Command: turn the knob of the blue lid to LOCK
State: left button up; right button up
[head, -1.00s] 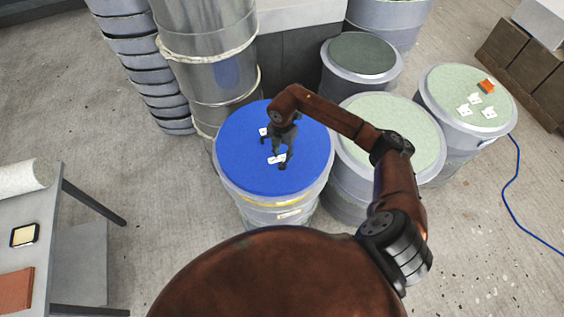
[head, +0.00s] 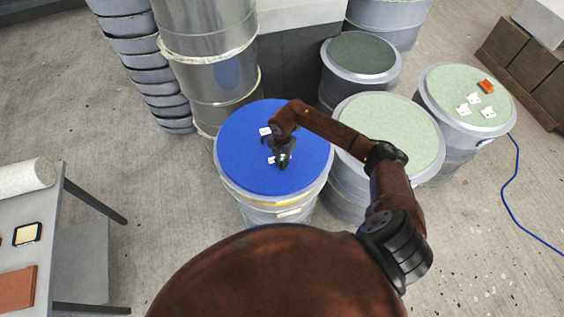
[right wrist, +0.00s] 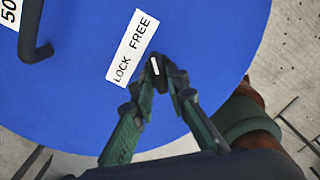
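The blue lid (head: 240,150) covers a drum in the middle of the head view and fills much of the right wrist view (right wrist: 80,95). A white label reading LOCK and FREE (right wrist: 132,47) lies on it, with LOCK at the lower-left end in the right wrist view. Beside the label is a small black knob (right wrist: 155,67) with a white mark. My right gripper (head: 284,162) is down at the lid. Its fingers have closed together around the knob, which is partly hidden by the fingertips. My left gripper is not in view.
A dark handle (right wrist: 37,45) stands up from the lid, near another white label (right wrist: 11,12). Drums with pale green tops (head: 400,125) stand to the right. Stacked metal drums (head: 205,60) stand behind. A grey table (head: 40,215) is at the left.

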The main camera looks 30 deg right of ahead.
grip_shut()
jog(key=n+b, duration=0.3)
jog(key=shift+d+f+n, duration=0.1)
jog(key=shift+n, duration=0.2)
jog(key=n+b, duration=0.3)
jog(key=n, duration=0.1)
jog(key=shift+s+d+n, duration=0.1)
jog(key=shift+n, duration=0.2)
jog(key=n+b, duration=0.3)
jog(key=n, duration=0.1)
jog(key=shift+b, duration=0.35)
jog(key=shift+d+n+b, duration=0.15)
jog(key=shift+n+b, duration=1.15)
jog(key=shift+n, duration=0.9)
